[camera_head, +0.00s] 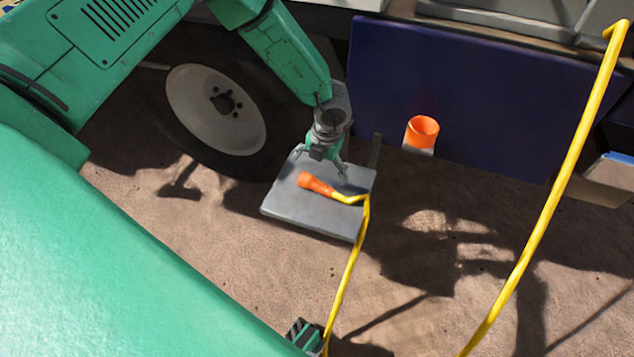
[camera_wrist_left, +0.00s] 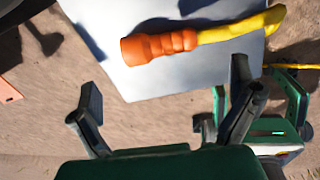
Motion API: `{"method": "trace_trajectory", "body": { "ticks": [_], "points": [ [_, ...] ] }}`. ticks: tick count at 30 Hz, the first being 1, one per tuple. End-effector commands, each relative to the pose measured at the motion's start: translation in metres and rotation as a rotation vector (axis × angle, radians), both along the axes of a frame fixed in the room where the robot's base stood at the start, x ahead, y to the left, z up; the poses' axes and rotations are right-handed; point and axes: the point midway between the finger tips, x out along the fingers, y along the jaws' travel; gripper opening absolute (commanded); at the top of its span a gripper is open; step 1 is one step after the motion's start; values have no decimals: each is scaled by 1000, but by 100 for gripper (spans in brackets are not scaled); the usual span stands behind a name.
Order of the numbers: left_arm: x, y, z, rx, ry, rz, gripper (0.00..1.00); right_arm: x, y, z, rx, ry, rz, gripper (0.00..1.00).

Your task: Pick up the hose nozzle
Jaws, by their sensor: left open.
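The orange hose nozzle (camera_head: 314,184) lies on a grey plate (camera_head: 290,207), joined to a yellow hose (camera_head: 347,270) that bends over the plate's edge and runs down. In the left wrist view the nozzle (camera_wrist_left: 158,46) lies across the plate (camera_wrist_left: 122,80), beyond the fingertips. My left gripper (camera_head: 325,163) is just above the plate's far side, by the nozzle. Its fingers (camera_wrist_left: 165,105) are spread with nothing between them. A green and dark part (camera_head: 304,335) at the bottom edge beside the hose seems to be my right gripper; its fingers cannot be made out.
A large wheel (camera_head: 218,105) stands left of the plate, and a dark blue panel (camera_head: 470,95) stands behind. An orange cup-like holder (camera_head: 422,131) sits in front of the panel. A thicker-looking yellow hose stretch (camera_head: 550,205) crosses the right side. Bare ground shows around the plate.

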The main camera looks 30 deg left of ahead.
Motion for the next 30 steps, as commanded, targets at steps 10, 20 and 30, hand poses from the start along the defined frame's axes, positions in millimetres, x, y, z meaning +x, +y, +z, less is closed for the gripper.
{"method": "trace_trajectory", "body": {
  "ticks": [10,20,30],
  "points": [
    [-1,4,-28,1,0,-3,100,0,0,-12,0,0,0,40],
    [-1,8,-68,0,-1,-2,100,0,0,-31,0,0,0,40],
    [-2,9,-68,1,1,-3,50,0,0,-30,0,0,0,40]
  ]
}}
